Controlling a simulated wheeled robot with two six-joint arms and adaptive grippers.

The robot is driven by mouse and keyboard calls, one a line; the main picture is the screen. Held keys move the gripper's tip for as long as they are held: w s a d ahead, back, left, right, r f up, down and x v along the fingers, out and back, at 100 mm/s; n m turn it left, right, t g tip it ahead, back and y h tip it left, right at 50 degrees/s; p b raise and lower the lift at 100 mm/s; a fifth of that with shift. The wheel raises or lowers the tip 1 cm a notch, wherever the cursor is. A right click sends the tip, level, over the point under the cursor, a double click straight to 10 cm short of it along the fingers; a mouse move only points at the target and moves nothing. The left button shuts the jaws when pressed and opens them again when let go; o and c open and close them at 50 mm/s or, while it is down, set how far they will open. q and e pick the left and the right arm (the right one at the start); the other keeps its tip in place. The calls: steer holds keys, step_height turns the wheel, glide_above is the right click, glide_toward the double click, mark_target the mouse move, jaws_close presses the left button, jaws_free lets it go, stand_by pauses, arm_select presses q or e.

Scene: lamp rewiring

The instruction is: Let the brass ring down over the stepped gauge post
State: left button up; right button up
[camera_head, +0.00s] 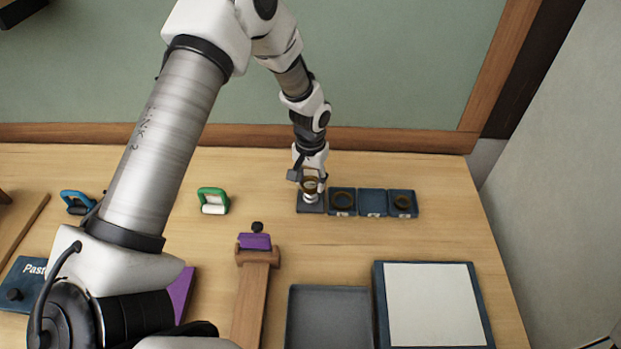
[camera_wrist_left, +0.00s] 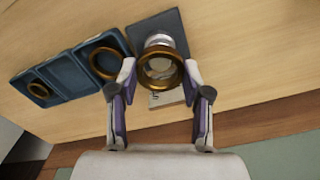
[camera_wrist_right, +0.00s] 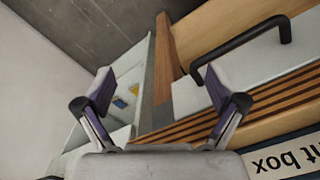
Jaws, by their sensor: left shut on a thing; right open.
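The brass ring (camera_wrist_left: 161,85) is held between the fingertips of my left gripper (camera_wrist_left: 160,78) in the left wrist view. In the head view the ring (camera_head: 310,178) shows at the stepped gauge post (camera_head: 311,198), a pale stepped post on a dark square base (camera_head: 311,208). In the left wrist view the post (camera_wrist_left: 158,40) shows just beyond the ring. I cannot tell whether the ring is above the post's top or partly around it. My right gripper (camera_wrist_right: 155,80) is open and empty in the right wrist view, away from the post.
Right of the post, blue compartments (camera_head: 373,203) hold a large ring (camera_head: 343,201) and a small ring (camera_head: 402,202); the middle one is empty. A grey tray (camera_head: 328,315) and a white-topped panel (camera_head: 433,303) lie nearer. A green-handled tool (camera_head: 213,200) lies to the left.

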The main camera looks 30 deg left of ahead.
arm_select(q)
steer(key=shift+f, duration=0.8)
stand_by(1.3)
steer(key=o, duration=1.5)
steer(key=shift+o, duration=0.2)
steer(key=shift+r, duration=0.1)
step_height(320, 180, up, 8)
steer(key=p, duration=0.6)
